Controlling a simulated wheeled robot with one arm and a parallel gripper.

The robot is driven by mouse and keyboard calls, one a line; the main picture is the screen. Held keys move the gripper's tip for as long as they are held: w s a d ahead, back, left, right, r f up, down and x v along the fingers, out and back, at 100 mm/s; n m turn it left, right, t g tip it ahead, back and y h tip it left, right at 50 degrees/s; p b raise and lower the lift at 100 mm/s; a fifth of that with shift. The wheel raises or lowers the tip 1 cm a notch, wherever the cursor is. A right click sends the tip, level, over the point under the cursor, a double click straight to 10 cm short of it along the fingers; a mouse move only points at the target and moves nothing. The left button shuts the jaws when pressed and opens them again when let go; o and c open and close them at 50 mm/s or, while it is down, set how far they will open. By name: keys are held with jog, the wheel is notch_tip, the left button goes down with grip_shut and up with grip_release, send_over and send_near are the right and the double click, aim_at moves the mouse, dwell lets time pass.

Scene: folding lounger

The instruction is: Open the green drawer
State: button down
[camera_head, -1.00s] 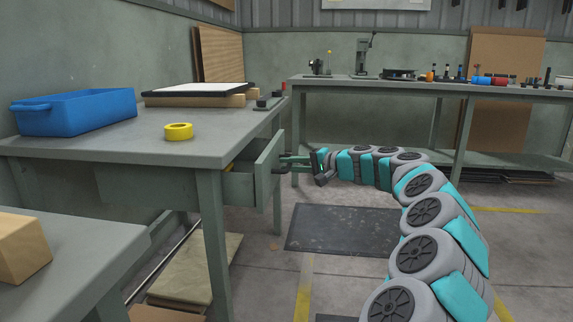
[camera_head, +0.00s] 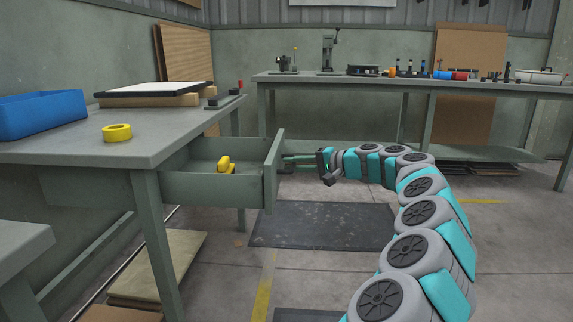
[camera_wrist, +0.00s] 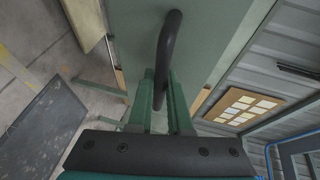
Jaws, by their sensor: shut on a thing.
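The green drawer (camera_head: 215,188) stands well out from the green workbench (camera_head: 110,138), with its inside showing from above. A yellow object (camera_head: 226,164) lies in it. My gripper (camera_head: 285,163) is at the outer face of the drawer front (camera_head: 272,172). In the wrist view, my gripper's two green fingers (camera_wrist: 161,92) are shut on the dark curved drawer handle (camera_wrist: 166,50), which runs between them. The handle is mostly hidden in the head view.
A blue bin (camera_head: 40,115), a yellow tape roll (camera_head: 117,132) and a white-topped board (camera_head: 155,89) are on the workbench. A dark mat (camera_head: 320,225) lies on the floor below my arm. A second bench (camera_head: 420,83) with tools stands behind.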

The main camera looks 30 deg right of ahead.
jog(key=shift+f, duration=0.1)
jog(key=c, duration=0.8)
grip_release()
jog(key=shift+c, duration=0.2)
jog(key=shift+s, duration=0.1)
jog(key=v, duration=0.7)
jog(key=shift+s+d, duration=0.25)
